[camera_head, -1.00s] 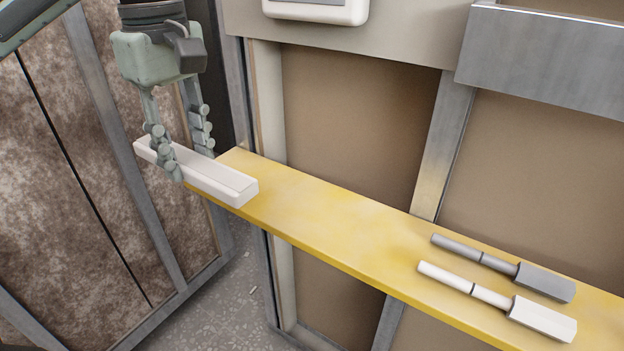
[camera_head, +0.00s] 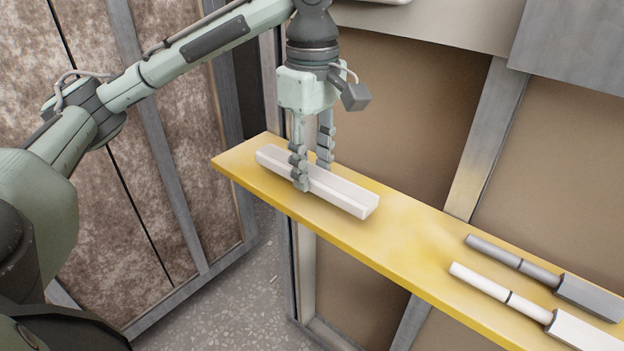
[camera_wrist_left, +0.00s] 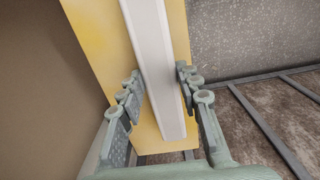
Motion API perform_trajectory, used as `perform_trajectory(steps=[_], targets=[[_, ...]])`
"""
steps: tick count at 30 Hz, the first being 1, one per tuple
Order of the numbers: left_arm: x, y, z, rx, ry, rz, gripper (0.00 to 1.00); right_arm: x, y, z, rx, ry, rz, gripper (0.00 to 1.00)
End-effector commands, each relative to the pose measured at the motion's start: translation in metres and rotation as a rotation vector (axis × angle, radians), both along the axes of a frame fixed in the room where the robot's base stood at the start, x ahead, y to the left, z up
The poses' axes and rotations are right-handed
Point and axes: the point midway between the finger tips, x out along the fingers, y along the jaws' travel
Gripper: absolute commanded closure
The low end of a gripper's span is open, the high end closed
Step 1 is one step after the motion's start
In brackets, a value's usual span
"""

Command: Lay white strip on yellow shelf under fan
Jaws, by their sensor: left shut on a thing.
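The white strip (camera_head: 342,190) is a long white bar over the left part of the yellow shelf (camera_head: 400,250), lying roughly along the shelf's length. My left gripper (camera_head: 312,172) is shut on the strip near its left end, with one finger on each long side. In the left wrist view the strip (camera_wrist_left: 158,60) runs between the fingers of the gripper (camera_wrist_left: 158,92), above the yellow shelf (camera_wrist_left: 95,45). I cannot tell whether the strip touches the shelf or hangs just above it. The fan is not clearly seen; a white casing edge (camera_head: 385,2) shows at the top. My right gripper is not in view.
A grey-handled tool (camera_head: 545,275) and a white-handled tool (camera_head: 510,305) lie on the shelf at the right. The shelf between them and the strip is bare. A metal post (camera_head: 475,150) stands behind the shelf, and a grey metal panel (camera_head: 575,45) is at the upper right.

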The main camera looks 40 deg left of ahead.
Motion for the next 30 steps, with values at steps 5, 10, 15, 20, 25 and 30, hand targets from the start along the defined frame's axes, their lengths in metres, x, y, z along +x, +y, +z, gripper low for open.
perform_trajectory(steps=[5,10,15,20,25,30], targets=[[-0.001,0.0,-0.023,0.001,0.001,-0.001,0.96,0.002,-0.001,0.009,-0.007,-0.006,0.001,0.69],[0.0,0.0,-0.024,0.001,0.0,-0.001,0.96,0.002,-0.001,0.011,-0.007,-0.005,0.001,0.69],[-0.001,0.001,-0.024,0.001,0.001,-0.001,0.96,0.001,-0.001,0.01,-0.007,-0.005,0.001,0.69],[-0.001,0.0,-0.027,0.0,0.001,-0.001,0.63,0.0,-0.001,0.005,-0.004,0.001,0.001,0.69],[-0.001,0.0,-0.027,0.0,0.001,-0.001,0.46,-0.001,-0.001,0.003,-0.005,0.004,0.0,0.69],[-0.001,0.001,-0.027,0.0,0.001,-0.001,0.46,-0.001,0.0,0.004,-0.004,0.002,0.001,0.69]])
